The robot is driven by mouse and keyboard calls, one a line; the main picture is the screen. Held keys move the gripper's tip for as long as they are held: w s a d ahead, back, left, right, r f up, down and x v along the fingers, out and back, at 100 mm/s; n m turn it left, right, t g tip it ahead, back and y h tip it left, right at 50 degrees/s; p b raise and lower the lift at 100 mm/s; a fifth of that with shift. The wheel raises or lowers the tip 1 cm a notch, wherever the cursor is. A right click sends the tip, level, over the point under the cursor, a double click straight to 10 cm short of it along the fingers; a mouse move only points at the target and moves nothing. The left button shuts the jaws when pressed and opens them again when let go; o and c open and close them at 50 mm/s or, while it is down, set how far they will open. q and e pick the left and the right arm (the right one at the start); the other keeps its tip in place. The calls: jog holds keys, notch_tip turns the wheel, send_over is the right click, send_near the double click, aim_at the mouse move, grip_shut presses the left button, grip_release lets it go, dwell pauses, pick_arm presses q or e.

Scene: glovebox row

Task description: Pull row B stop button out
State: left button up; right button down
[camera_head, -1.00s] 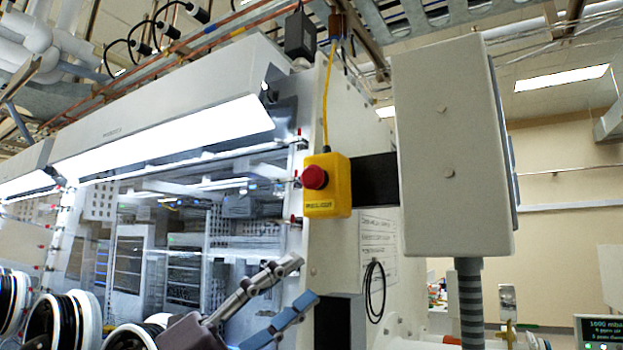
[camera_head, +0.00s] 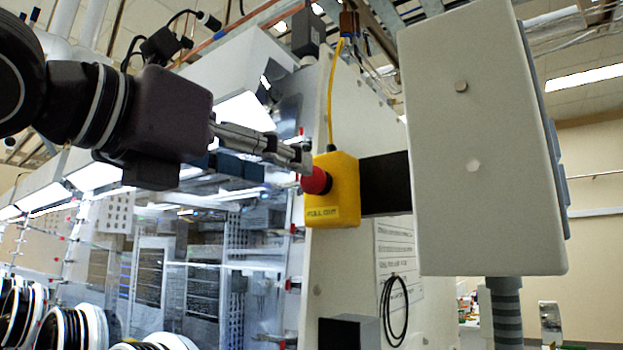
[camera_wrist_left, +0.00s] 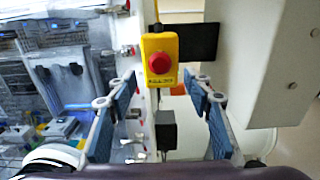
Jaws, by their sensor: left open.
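The stop button is a red mushroom knob (camera_head: 316,181) on a yellow box (camera_head: 340,200) with a "PULL OUT" label, fixed to the side of the white glovebox end panel. My left gripper (camera_head: 300,160) reaches in from the left at the knob's height, its fingertips close to the knob. In the left wrist view my left gripper (camera_wrist_left: 159,90) is open, with blue-padded fingers apart on either side. The red knob (camera_wrist_left: 159,62) sits above and between the fingertips there. Whether a finger touches it cannot be told. My right gripper is not seen.
A large pale cabinet (camera_head: 480,150) stands just right of the yellow box, joined by a dark bracket (camera_head: 386,183). A yellow cable (camera_head: 331,95) rises from the box. Glovebox windows and round glove ports (camera_head: 60,325) lie to the left. A black cable loop (camera_head: 394,297) hangs below.

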aim_at(308, 180)
pick_arm(q)
jog(key=p+x, duration=0.3)
jog(key=x, duration=0.4)
jog(key=shift+r, duration=0.1)
jog(key=shift+w+d, duration=0.1)
jog(key=shift+w, duration=0.1)
jog(key=c, duration=1.2)
grip_shut()
